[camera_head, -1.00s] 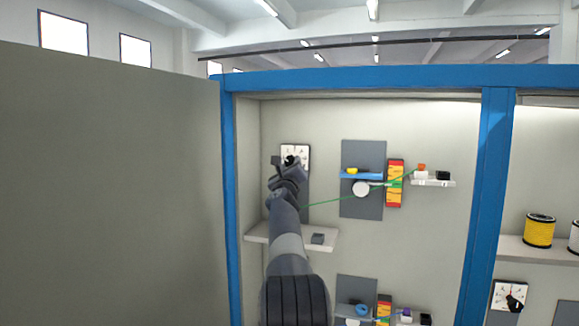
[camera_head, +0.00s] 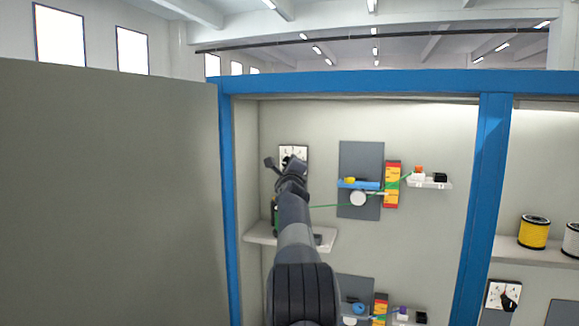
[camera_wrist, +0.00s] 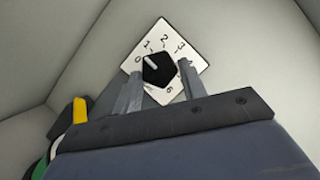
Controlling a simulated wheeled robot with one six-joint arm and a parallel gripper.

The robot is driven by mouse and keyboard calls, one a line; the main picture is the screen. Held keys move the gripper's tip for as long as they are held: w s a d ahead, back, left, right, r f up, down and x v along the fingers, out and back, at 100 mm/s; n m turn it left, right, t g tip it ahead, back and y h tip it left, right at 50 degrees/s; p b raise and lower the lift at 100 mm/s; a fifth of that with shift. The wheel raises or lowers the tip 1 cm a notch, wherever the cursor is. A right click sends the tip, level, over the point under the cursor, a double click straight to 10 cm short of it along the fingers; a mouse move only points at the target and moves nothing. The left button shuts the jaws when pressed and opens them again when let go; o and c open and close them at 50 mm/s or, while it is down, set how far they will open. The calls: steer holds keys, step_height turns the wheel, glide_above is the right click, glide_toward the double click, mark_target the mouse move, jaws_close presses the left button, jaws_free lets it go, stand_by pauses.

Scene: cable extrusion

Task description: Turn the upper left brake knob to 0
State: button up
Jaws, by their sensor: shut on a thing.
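The upper left brake knob (camera_wrist: 159,71) is black with a white pointer mark, on a tilted white dial plate (camera_wrist: 197,66) with black numbers. Its pointer aims up and left in the wrist view, between 0 and 1. My gripper (camera_wrist: 158,86) has one finger on each side of the knob and is shut on it. The lower numbers are partly hidden by the knob and fingers. In the head view the dial plate (camera_head: 301,153) shows above my gripper (camera_head: 282,163), which hides most of the knob.
A shelf (camera_head: 258,234) lies below, beside my arm. To the right are a grey panel (camera_head: 361,153), a red and yellow block (camera_head: 392,185) and a small white shelf (camera_head: 430,184). A green line runs across to them. A blue post (camera_head: 228,200) stands at left.

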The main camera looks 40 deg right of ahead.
steer(key=shift+r+n+y+p, duration=0.1)
steer(key=shift+n+y+p, duration=0.25)
steer(key=shift+n, duration=0.65)
steer(key=shift+r+n+g+y, duration=0.1)
steer(key=shift+n+g+y, duration=0.25)
steer(key=shift+n, duration=0.7)
steer(key=shift+r+n+g+y, duration=0.15)
steer(key=shift+n+y, duration=0.25)
steer(key=shift+n, duration=0.65)
steer(key=o, duration=1)
steer(key=shift+c, duration=0.2)
steer(key=shift+s, duration=0.1)
steer(key=b+v, duration=0.5)
steer(key=v, duration=0.5)
steer(key=shift+s+a+b, duration=0.25)
steer(key=shift+a+b, duration=0.05)
steer(key=shift+b, duration=0.1)
